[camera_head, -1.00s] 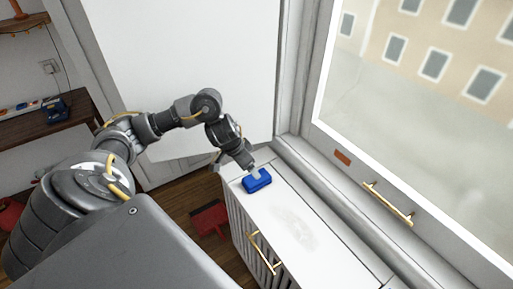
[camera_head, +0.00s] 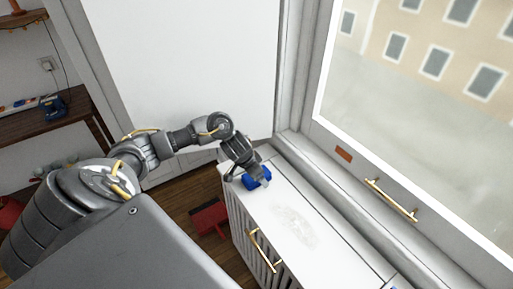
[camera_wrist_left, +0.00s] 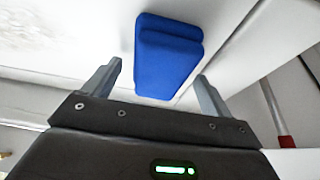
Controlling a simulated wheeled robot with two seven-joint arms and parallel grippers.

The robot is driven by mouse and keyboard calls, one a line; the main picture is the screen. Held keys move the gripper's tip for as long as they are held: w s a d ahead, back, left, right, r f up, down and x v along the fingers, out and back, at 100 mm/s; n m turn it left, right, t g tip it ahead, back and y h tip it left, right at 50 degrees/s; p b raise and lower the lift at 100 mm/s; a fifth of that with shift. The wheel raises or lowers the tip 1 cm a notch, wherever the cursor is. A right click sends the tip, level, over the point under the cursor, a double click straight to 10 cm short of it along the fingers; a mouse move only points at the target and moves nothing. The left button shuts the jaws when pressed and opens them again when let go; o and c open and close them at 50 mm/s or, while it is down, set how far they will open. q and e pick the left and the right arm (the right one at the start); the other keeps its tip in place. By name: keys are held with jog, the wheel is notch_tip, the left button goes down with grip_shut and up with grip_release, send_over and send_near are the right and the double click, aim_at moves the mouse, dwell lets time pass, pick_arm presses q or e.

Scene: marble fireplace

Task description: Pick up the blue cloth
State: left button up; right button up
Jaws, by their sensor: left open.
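The blue cloth (camera_head: 257,178) lies folded on the white cabinet top, near its far left end. In the left wrist view the cloth (camera_wrist_left: 167,56) is a thick blue folded pad. My left gripper (camera_head: 250,175) is right at the cloth and hides part of it in the head view. In the left wrist view the left gripper (camera_wrist_left: 157,78) is open, its two fingers apart with the near end of the cloth between or just beyond them. I cannot tell whether the fingers touch it. My right gripper is not in view.
The white cabinet top (camera_head: 325,245) has a faint smudge (camera_head: 296,227) and is otherwise mostly clear. A window with a gold handle (camera_head: 390,200) rises along its right side. A red object (camera_head: 209,217) is on the wooden floor to the left. A brown shelf (camera_head: 40,125) stands far left.

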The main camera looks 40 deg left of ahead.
pick_arm(q)
jog(key=shift+w+f, duration=0.1)
jog(key=shift+f, duration=0.15)
jog(key=shift+f, duration=0.1)
dwell(0.4)
jog(key=c, duration=1.1)
